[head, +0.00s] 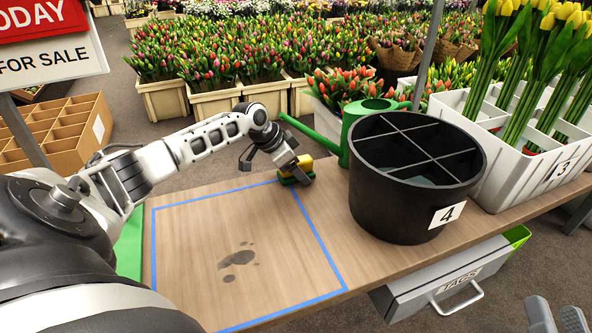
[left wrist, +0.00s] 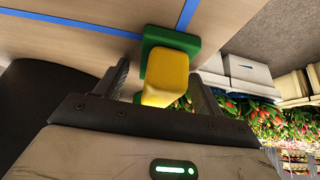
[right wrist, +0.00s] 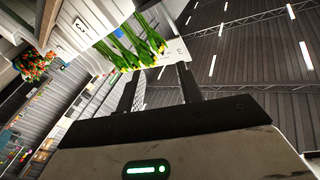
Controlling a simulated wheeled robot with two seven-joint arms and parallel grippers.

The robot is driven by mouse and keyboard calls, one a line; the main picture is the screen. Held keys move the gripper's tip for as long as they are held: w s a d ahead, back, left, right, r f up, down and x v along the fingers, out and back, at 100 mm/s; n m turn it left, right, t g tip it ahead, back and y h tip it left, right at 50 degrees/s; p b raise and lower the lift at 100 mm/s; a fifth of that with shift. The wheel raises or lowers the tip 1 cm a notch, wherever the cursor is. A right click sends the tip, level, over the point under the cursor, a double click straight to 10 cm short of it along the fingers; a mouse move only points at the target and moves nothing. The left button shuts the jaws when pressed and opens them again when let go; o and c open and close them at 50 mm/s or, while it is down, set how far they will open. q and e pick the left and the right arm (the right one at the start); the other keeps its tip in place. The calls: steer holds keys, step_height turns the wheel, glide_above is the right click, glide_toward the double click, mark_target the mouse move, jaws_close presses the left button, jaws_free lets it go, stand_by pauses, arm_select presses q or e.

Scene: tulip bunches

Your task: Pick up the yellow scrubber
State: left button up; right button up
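The yellow scrubber (head: 301,165) has a yellow grip on a green base and stands on the wooden table at the far right corner of the blue outline. My left gripper (head: 289,170) is at it. In the left wrist view the scrubber (left wrist: 167,76) is between the two fingers (left wrist: 162,90), with a visible gap at the left finger; the gap on the right is hard to judge. That gripper is open. My right gripper (head: 558,318) is at the lower right, away from the scrubber; in the right wrist view its fingers (right wrist: 160,85) are apart and empty.
A green watering can (head: 355,118) stands just right of the scrubber. A black divided bucket (head: 408,200) marked 4 is further right, beside a white tulip crate (head: 480,180). Dark wet spots (head: 238,258) mark the otherwise clear taped area. A grey drawer (head: 440,285) hangs at the front.

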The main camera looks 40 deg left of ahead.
arm_select(q)
steer(key=c, duration=0.9)
steer(key=shift+r, duration=0.1)
steer(key=shift+r, duration=0.2)
steer(key=shift+a+r+p, duration=0.25)
steer(key=shift+r+p, duration=0.35)
steer(key=shift+p, duration=0.1)
steer(key=a, duration=0.1)
steer(key=s+a, duration=0.1)
steer(key=a, duration=0.1)
steer(key=shift+s+a+p, duration=0.1)
steer(key=shift+a+p, duration=0.1)
steer(key=shift+p, duration=0.1)
steer(key=shift+s+a+f+b, duration=0.15)
steer(key=shift+s+a, duration=0.55)
steer(key=shift+a, duration=1.5)
steer(key=shift+s+a+r+b, duration=0.15)
steer(key=shift+s+a, duration=0.6)
steer(key=shift+a, duration=1.5)
steer(key=shift+s+a+f+b, duration=0.2)
steer(key=shift+s+a, duration=0.5)
steer(key=shift+a, duration=1.5)
arm_select(e)
steer(key=shift+s+a+f+m+g, duration=0.1)
steer(key=shift+s+f+m+g, duration=0.05)
steer(key=shift+f+m+g, duration=0.15)
steer(key=shift+s+a+f+m+g, duration=0.1)
steer(key=shift+s+f+m, duration=0.1)
steer(key=shift+f, duration=0.2)
